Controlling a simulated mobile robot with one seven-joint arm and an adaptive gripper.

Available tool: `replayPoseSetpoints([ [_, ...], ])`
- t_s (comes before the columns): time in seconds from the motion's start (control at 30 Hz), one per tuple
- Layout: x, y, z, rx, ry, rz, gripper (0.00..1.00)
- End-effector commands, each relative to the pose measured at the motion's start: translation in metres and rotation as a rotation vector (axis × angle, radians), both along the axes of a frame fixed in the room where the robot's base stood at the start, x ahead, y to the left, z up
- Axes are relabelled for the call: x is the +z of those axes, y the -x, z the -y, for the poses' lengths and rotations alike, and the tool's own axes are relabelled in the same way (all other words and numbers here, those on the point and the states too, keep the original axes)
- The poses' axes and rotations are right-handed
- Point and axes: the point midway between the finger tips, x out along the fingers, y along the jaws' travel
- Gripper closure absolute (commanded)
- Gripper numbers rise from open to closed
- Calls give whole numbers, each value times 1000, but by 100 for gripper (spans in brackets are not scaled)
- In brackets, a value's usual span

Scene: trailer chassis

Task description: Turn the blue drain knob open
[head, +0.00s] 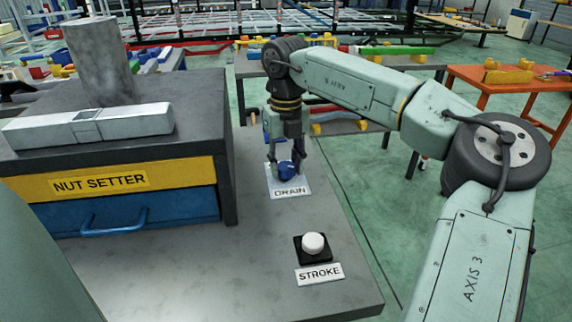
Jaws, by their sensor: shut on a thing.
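The blue drain knob (287,170) stands on a pale plate marked DRAIN (291,192) on the grey bench top. My gripper (286,167) reaches down over it from above, with its fingers on either side of the knob. The gripper is shut on the knob. The fingers hide part of the knob, and I cannot tell from this view how far it is turned.
A white STROKE button (313,243) on a black base sits nearer on the bench, with its label (319,274) in front. The NUT SETTER cabinet (120,182) with a blue drawer stands at left. An orange table (490,78) is at back right.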

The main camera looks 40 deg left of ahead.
Motion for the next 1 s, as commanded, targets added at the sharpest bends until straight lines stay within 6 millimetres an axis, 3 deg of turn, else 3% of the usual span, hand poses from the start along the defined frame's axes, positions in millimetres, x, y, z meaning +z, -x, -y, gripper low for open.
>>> replayPoseSetpoints([
  [0.7,-1,-1,0,-674,-1,2,92],
  [1.0,0,0,0,-886,-2,1,92],
])
